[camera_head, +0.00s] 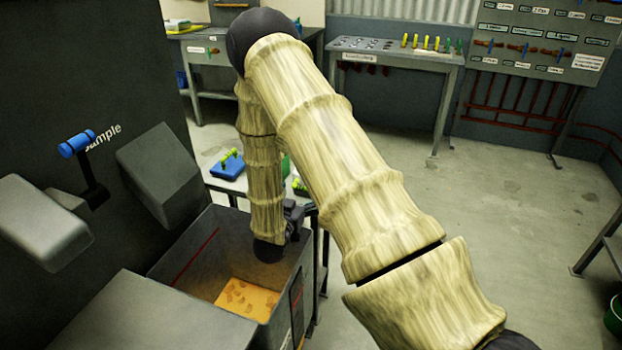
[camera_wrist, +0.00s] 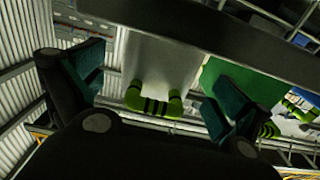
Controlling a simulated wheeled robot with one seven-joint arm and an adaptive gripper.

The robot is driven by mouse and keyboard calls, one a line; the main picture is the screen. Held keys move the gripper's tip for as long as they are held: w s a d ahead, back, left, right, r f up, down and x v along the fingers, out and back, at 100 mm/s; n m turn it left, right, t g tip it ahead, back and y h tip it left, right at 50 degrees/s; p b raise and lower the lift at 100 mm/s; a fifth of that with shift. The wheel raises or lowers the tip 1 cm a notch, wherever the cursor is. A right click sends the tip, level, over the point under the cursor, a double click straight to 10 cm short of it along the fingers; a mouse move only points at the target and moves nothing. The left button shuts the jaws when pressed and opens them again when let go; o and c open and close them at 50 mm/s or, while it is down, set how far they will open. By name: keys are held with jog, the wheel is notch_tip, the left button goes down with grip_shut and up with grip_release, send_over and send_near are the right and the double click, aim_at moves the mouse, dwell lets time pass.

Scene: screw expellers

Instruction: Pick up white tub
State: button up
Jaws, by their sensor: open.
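The white tub (camera_wrist: 158,65), with a green handle banded in dark stripes (camera_wrist: 154,104), shows in the wrist view between and beyond my fingers. My gripper (camera_wrist: 152,88) is open, with one dark teal finger on each side of the tub in the picture. I see no contact, and the gap to the tub is hard to judge. A grey bar crosses in front of the tub's upper part. In the head view my gripper (camera_head: 294,215) is mostly hidden near the bin's far edge, and I cannot make out the white tub there.
A green tub (camera_wrist: 245,84) is to the right of the white one. A blue tub (camera_head: 228,166) stands on a small table behind an open grey bin (camera_head: 190,250) with orange material inside. A dark machine (camera_head: 75,110) is on the left. Open floor lies right.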

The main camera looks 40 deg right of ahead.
jog(key=shift+x, duration=2.55)
jog(key=shift+w, duration=0.1)
jog(key=shift+c, duration=0.4)
jog(key=c, duration=0.9)
